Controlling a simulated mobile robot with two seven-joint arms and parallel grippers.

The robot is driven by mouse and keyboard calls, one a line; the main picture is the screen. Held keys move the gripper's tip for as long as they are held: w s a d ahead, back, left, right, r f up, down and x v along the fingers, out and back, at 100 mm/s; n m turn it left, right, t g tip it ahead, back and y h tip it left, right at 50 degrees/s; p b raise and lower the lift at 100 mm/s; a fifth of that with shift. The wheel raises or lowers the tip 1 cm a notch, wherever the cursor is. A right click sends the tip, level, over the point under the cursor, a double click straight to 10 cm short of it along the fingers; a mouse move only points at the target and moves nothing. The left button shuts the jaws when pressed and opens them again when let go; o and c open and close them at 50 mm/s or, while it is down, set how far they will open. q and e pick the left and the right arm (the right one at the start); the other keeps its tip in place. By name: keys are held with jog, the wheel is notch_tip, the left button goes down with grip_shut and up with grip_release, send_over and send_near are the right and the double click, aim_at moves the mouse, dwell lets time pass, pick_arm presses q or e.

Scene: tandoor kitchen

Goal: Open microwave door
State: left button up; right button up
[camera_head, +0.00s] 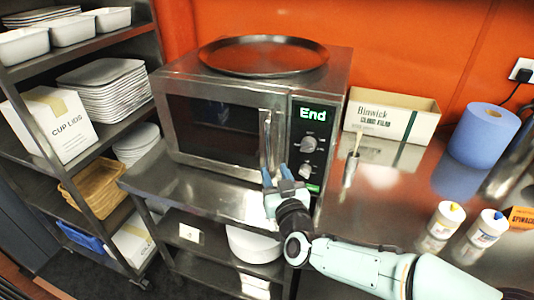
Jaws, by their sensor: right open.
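The microwave (220,128) is a steel box on a metal counter, with a dark window in its door and "End" lit in green on its panel. Its door looks shut. A vertical bar handle (268,140) runs along the right side of the door. My right gripper (277,172) is at the lower end of the handle, its two blue-grey fingers open and pointing up toward the microwave. I cannot tell whether the fingers touch the handle or stand just in front of it. My left gripper is not in view.
A dark round tray (263,55) lies on top of the microwave. A shelf rack (98,150) stands at left. The counter before the door is clear.

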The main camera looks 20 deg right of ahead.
aim_at(268, 158)
jog(key=w+p, duration=0.1)
jog(key=w, duration=0.7)
grip_shut()
